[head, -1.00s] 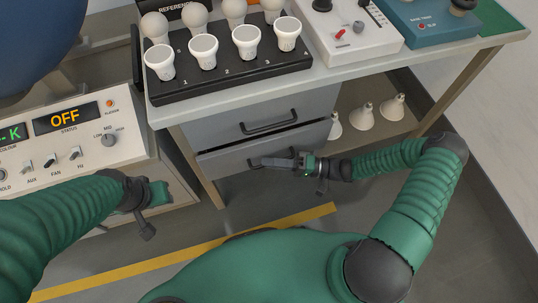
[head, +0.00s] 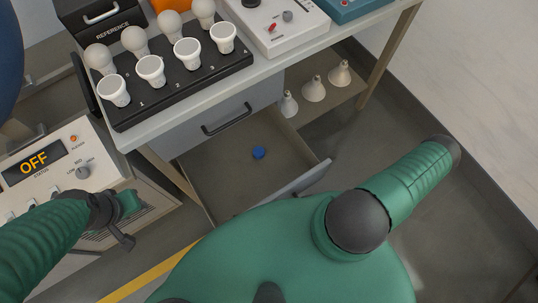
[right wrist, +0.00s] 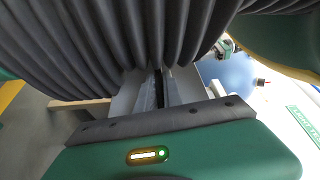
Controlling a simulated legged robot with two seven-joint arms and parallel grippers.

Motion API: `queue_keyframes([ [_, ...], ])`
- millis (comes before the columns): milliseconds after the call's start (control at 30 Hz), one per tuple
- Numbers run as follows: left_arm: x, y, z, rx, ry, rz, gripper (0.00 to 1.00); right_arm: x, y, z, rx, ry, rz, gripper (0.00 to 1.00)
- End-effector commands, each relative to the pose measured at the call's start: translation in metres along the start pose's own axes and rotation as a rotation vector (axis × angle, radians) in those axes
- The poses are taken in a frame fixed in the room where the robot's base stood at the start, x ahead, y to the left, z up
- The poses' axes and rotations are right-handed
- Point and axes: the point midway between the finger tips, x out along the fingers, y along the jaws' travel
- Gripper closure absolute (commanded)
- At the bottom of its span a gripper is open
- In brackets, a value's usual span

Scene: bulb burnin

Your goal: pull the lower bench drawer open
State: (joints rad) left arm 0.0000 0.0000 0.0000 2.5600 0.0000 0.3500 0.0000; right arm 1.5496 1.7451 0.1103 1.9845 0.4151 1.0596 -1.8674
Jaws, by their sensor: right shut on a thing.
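The lower bench drawer (head: 225,172) stands well open in the head view, its interior showing. My right gripper is hidden in the head view behind my body. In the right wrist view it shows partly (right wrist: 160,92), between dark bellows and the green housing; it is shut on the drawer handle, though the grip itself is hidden. My left gripper (head: 126,222) hangs at the left, clear of the drawer; its jaw gap is unclear.
A blue round object (head: 259,153) lies in the lower drawer. The upper drawer (head: 200,130) is shut. Bulbs stand in a black rack (head: 185,92) on the bench. A control panel (head: 60,165) is at left.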

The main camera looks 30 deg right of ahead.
Motion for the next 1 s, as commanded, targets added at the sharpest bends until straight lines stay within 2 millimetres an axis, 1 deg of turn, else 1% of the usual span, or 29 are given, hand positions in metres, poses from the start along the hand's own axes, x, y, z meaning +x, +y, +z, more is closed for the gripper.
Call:
queue_keyframes([
  [33,-0.001,0.0,0.0,0.0,0.0,0.0,0.64,-0.003,0.002,0.007,0.003,-0.003,0.011,1.0],
  [200,-0.002,0.0,-0.001,0.0,0.0,0.0,0.64,-0.009,0.0,0.021,0.003,-0.003,0.01,1.0],
  [400,-0.002,0.0,-0.001,0.0,0.0,0.0,0.64,-0.011,-0.001,0.025,0.002,-0.003,0.011,1.0],
  [667,-0.002,0.0,-0.001,0.0,0.0,0.0,0.64,-0.012,0.0,0.025,0.002,-0.002,0.011,1.0],
  [700,-0.002,0.0,-0.001,0.0,0.0,0.0,0.64,-0.012,0.0,0.025,0.002,-0.002,0.011,0.87],
  [833,-0.002,0.0,-0.001,0.0,0.0,0.0,0.64,-0.011,-0.001,0.024,0.001,-0.002,0.009,0.7],
  [867,-0.002,0.0,-0.001,0.0,0.0,0.0,0.64,-0.011,-0.001,0.024,0.001,-0.001,0.008,0.67],
  [1000,-0.003,0.0,-0.001,0.0,0.0,0.0,0.64,-0.011,-0.002,0.024,0.001,-0.001,0.006,0.67],
])
